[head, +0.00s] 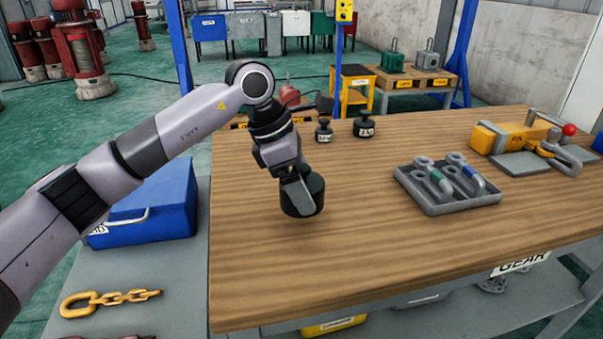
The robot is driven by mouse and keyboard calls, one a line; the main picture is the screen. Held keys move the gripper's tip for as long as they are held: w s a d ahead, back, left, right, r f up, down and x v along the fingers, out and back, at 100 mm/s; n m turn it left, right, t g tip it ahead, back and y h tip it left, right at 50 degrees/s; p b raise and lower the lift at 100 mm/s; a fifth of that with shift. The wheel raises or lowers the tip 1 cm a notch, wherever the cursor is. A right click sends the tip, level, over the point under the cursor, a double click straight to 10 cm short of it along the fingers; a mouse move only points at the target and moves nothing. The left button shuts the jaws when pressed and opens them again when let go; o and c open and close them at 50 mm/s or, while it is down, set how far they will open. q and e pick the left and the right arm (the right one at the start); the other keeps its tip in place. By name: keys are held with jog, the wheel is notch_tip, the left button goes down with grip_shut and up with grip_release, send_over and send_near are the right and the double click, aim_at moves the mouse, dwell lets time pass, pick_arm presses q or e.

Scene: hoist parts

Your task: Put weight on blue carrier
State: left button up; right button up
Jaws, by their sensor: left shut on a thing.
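My left gripper (299,190) is over the wooden table and shut on a dark round weight (314,197). The gripper covers part of the weight. I cannot tell whether its underside touches the table or hangs just above it. My right gripper is not in view.
A grey tray (449,208) with shackles sits right of centre on the table (400,260). A yellow tool (512,137) with a red knob is at the far right. A blue chest (150,208) and a yellow chain (105,299) are at the left. The table's front middle is clear.

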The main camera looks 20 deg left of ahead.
pick_arm(q)
jog(key=shift+f, duration=1.6)
jog(key=o, duration=1.8)
jog(key=shift+f, duration=0.3)
jog(key=shift+o, duration=0.3)
jog(key=shift+s, duration=0.1)
jog(key=shift+r, duration=0.1)
